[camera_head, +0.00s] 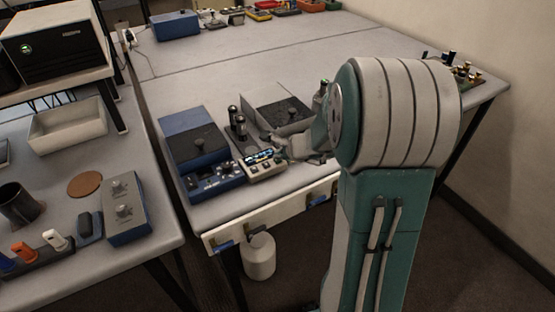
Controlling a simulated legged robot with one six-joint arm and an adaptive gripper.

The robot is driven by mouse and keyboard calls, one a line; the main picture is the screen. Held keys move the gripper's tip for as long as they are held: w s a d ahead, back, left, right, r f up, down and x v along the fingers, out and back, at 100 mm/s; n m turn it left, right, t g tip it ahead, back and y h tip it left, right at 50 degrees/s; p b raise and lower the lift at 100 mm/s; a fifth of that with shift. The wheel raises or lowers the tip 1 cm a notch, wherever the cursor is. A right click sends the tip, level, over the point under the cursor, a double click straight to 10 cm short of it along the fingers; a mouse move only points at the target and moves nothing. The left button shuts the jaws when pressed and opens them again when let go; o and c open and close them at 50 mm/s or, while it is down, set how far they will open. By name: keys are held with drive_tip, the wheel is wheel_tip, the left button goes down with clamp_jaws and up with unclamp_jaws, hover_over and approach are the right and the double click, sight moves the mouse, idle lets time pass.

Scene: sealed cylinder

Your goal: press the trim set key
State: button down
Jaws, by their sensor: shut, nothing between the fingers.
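A small beige device (263,163) with a lit blue display and a row of small keys stands near the front edge of the middle table. The trim set key cannot be told apart at this size; no key label is readable. My gripper (279,147) is shut and empty at the right side of this device, close to its display. Whether it touches the device or a key cannot be told. My arm hides part of the table behind and to the right of the gripper.
Dark cylinders (237,122) and a grey box (281,116) stand behind. A grey knob box (126,208) is on the left table. The table's back middle is clear.

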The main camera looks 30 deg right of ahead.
drive_tip(key=shift+r, duration=0.6)
drive_tip(key=shift+r, duration=2.5)
